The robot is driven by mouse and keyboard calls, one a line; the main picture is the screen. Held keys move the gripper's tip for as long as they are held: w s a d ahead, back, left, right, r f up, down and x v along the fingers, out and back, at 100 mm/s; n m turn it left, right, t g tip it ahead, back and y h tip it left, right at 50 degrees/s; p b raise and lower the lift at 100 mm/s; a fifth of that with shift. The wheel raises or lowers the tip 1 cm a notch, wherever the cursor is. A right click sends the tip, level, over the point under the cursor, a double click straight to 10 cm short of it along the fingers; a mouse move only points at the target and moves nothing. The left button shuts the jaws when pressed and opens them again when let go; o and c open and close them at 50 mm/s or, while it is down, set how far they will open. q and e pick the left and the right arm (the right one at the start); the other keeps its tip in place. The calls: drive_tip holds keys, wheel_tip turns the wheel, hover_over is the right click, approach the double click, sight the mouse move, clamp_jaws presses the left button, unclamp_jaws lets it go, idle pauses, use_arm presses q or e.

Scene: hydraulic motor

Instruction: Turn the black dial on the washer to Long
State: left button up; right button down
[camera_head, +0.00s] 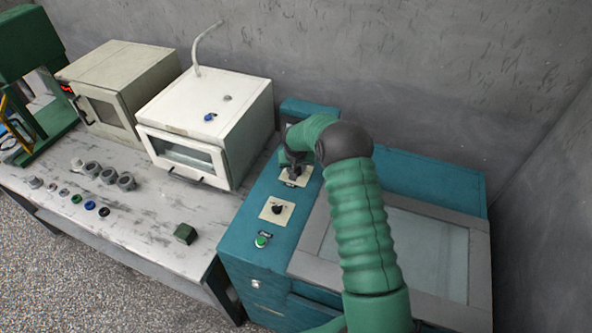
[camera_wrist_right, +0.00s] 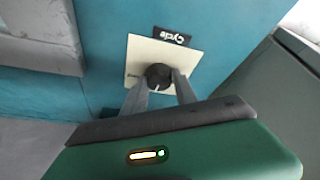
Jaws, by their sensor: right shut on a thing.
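The teal washer (camera_head: 236,236) stands at the right end of the bench. Its far black dial (camera_wrist_right: 158,75) sits on a cream plate (camera_wrist_right: 140,52) beside a dark label that appears upside down and seems to read "cycle". My right gripper (camera_wrist_right: 158,88) is shut on this dial, one finger on each side. The dial's white mark points down in the right wrist view, between the fingers. The plate's small lettering is too blurred to read. In the head view my right gripper (camera_head: 294,170) partly hides the dial. My left gripper is not in view.
A second black dial (camera_head: 278,209) on its own plate and a green button (camera_head: 261,241) are nearer on the washer. A white oven-like box (camera_head: 210,110) stands close left of it. The washer's glass lid (camera_head: 425,240) lies under my right arm. A wall stands behind.

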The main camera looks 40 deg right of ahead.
drive_tip(key=shift+w+f+m+g+h+b, duration=0.2)
drive_tip(key=shift+m+g+h+b, duration=0.15)
drive_tip(key=shift+m+b, duration=0.85)
drive_tip(key=m+g+b, duration=0.1)
drive_tip(key=m, duration=0.1)
drive_tip(key=shift+r+m+h+b, duration=0.15)
drive_tip(key=shift+m+h+b, duration=0.15)
drive_tip(key=shift+b, duration=0.1)
drive_tip(key=m+g, duration=0.1)
drive_tip(key=m, duration=0.1)
drive_tip(key=shift+m+b, duration=0.3)
drive_tip(key=shift+w+r+m+g, duration=0.15)
drive_tip(key=shift+m+g, duration=0.4)
drive_tip(key=shift+m, duration=0.95)
drive_tip(key=c, duration=1)
unclamp_jaws()
drive_tip(key=shift+a, duration=0.1)
drive_tip(key=v, duration=1.6)
drive_tip(key=shift+w+a+r+b, duration=0.2)
drive_tip(key=shift+a+b, duration=0.05)
drive_tip(key=shift+b, duration=0.15)
